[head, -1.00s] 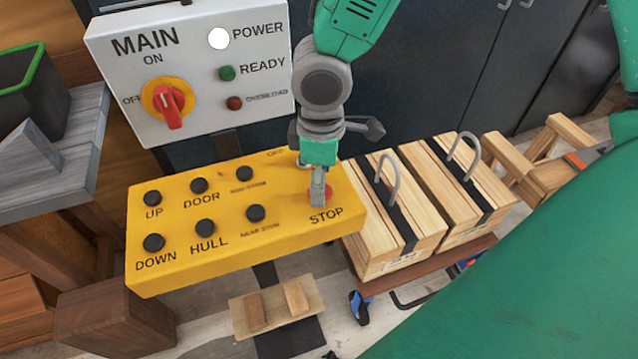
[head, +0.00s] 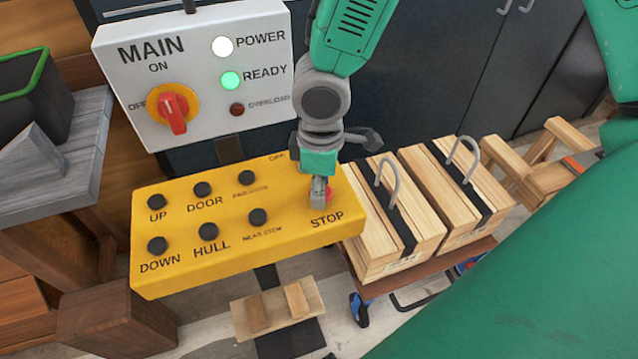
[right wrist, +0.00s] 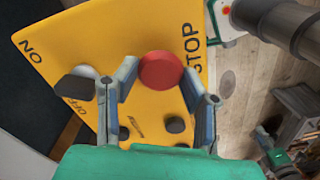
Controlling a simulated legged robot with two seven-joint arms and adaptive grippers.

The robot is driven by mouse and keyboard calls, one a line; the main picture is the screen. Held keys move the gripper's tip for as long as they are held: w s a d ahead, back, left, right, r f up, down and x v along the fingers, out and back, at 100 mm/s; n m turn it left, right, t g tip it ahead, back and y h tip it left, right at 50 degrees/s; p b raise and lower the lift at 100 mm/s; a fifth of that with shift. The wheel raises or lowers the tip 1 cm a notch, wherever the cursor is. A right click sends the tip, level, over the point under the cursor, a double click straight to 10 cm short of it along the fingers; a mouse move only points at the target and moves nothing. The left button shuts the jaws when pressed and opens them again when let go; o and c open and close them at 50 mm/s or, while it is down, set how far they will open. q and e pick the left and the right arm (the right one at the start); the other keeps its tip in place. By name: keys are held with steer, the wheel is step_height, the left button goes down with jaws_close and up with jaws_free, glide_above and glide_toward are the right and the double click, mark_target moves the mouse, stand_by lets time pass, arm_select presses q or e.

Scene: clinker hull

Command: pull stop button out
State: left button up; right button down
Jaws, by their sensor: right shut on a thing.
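The red stop button (head: 328,196) sits at the right end of the yellow control box (head: 290,232), beside the word STOP. My right gripper (head: 319,194) comes down over it from above and partly hides it in the head view. In the right wrist view the button's round red cap (right wrist: 161,70) lies between the two fingertips of my right gripper (right wrist: 158,72), which are shut on its sides. My left gripper is not in view.
A grey MAIN panel (head: 200,125) stands behind, with a red rotary switch (head: 173,108), a white POWER light and a lit green READY light (head: 230,81). Several black buttons sit left on the box. Strapped wooden crates (head: 390,235) stand close on the right.

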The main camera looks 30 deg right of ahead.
steer(key=shift+w+r, duration=0.15)
steer(key=c, duration=1)
jaws_free()
steer(key=shift+d, duration=0.1)
steer(key=shift+r, duration=0.4)
step_height(320, 180, up, 11)
steer(key=shift+r, duration=0.1)
